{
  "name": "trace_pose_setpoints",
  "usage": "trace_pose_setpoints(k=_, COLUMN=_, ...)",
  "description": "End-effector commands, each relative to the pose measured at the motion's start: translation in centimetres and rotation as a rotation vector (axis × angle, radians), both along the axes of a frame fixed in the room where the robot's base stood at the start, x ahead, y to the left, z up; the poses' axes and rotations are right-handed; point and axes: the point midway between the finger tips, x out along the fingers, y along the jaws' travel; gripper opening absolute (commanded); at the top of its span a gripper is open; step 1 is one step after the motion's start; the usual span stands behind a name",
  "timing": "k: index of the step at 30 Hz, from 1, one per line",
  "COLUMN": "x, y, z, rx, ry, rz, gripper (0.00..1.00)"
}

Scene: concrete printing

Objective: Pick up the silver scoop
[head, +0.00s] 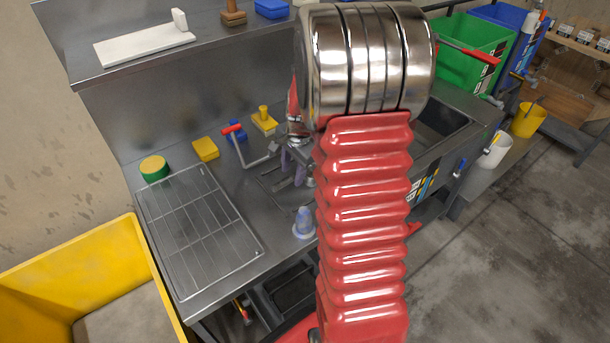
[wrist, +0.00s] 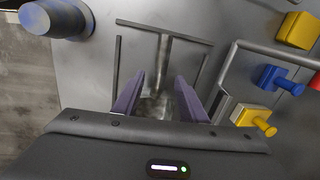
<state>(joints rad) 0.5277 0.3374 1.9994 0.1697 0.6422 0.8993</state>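The silver scoop (wrist: 162,55) lies on the steel bench inside a dark bracket-like outline in the wrist view. Its handle points away from me, and its wider part sits between my fingers, partly hidden by the gripper body. My gripper (wrist: 159,80) is open, with one purple finger on each side of the scoop and a visible gap to the handle. In the head view my gripper (head: 294,165) points down at the bench, partly behind my red arm. I cannot make out the scoop clearly there.
A wire rack (head: 200,225) lies on the bench's left. A yellow block (head: 205,149), a red-handled tool (head: 240,140) and a blue-and-yellow tool area lie behind my gripper. A blue cone-shaped thing (head: 304,222) stands near the front edge. A yellow bin (head: 70,265) stands left.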

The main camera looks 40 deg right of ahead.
Motion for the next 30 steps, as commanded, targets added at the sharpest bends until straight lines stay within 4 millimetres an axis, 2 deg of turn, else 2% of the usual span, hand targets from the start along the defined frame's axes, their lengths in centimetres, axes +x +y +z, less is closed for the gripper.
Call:
trace_pose_setpoints(k=3, x=0.2, y=0.1, z=-1.7, rx=0.002, ry=0.003, rz=0.0, gripper=0.39)
trace_pose_setpoints(k=9, x=0.6, y=0.1, z=-3.5, rx=0.001, ry=0.003, rz=0.0, gripper=0.39)
trace_pose_setpoints(k=26, x=0.7, y=0.0, z=-3.7, rx=0.0, ry=0.001, rz=0.0, gripper=0.39)
trace_pose_setpoints(k=30, x=0.7, y=0.0, z=-3.7, rx=0.0, ry=0.001, rz=0.0, gripper=0.31)
